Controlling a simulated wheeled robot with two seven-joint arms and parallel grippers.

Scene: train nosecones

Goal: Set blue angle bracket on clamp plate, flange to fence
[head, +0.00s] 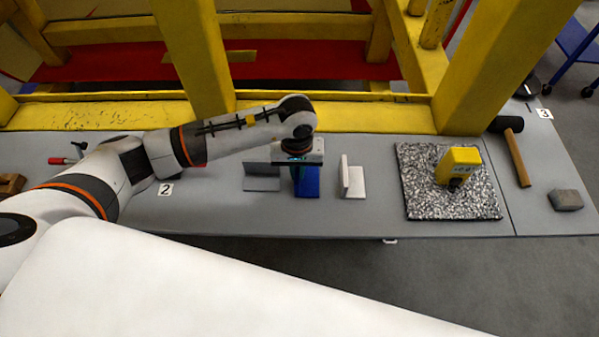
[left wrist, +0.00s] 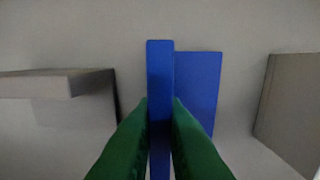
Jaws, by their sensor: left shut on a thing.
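The blue angle bracket (head: 307,184) is under my left gripper (head: 299,165), over the grey bench between two other brackets. In the left wrist view, the green fingers of my left gripper (left wrist: 160,108) are shut on the upright flange of the blue bracket (left wrist: 160,65). Its other flange (left wrist: 198,80) shows to the right of the fingers. I cannot tell whether the bracket touches the bench. I cannot make out a clamp plate or fence for certain. My right gripper is not in view.
A grey bracket (head: 262,182) stands close left and a white bracket (head: 353,184) close right. A speckled plate (head: 421,200) bearing a yellow block (head: 460,159) lies farther right. A hammer (head: 518,158) and grey block (head: 566,200) lie beyond. A yellow frame (head: 330,115) borders the bench's back.

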